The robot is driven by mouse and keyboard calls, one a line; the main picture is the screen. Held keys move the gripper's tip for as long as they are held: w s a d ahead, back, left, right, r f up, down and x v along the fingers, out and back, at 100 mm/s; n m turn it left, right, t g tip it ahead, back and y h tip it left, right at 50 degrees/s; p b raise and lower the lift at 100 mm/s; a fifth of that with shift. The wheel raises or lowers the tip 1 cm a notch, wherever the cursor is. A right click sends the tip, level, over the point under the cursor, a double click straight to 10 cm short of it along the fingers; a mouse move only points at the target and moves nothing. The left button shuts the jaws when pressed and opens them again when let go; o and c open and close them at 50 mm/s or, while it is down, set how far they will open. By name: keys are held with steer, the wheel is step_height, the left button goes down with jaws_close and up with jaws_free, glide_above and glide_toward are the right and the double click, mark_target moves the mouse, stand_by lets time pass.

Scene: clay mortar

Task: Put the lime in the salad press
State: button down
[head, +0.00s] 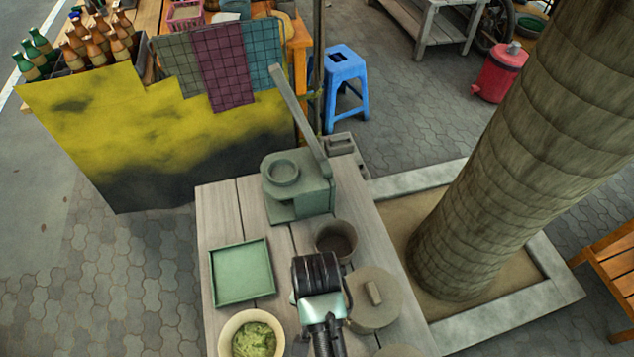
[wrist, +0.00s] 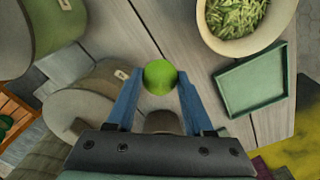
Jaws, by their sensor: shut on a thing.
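The salad press (head: 300,190) is a grey-green block with a round cup on top and a long lever raised up and back. It stands at the far end of the plank table. My gripper (wrist: 159,86) is shut on the lime (wrist: 160,76), a bright green ball between the blue fingertips in the wrist view. In the head view my gripper (head: 318,275) is over the table, nearer than the press, and its body hides the lime. The press cannot be made out in the wrist view.
A brown cup (head: 336,243) stands between my gripper and the press. A lidded pot (head: 374,312) is right of my gripper. A green square tray (head: 242,272) and a bowl of greens (head: 250,338) are left. A thick trunk (head: 500,170) rises right of the table.

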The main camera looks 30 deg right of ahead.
step_height(320, 180, down, 4)
steer(key=shift+w+r, duration=0.1)
steer(key=shift+r, duration=0.05)
steer(key=shift+f, duration=2)
steer(key=shift+f, duration=0.1)
steer(key=shift+c, duration=1.4)
jaws_free()
step_height(320, 180, up, 12)
steer(key=shift+r, duration=0.15)
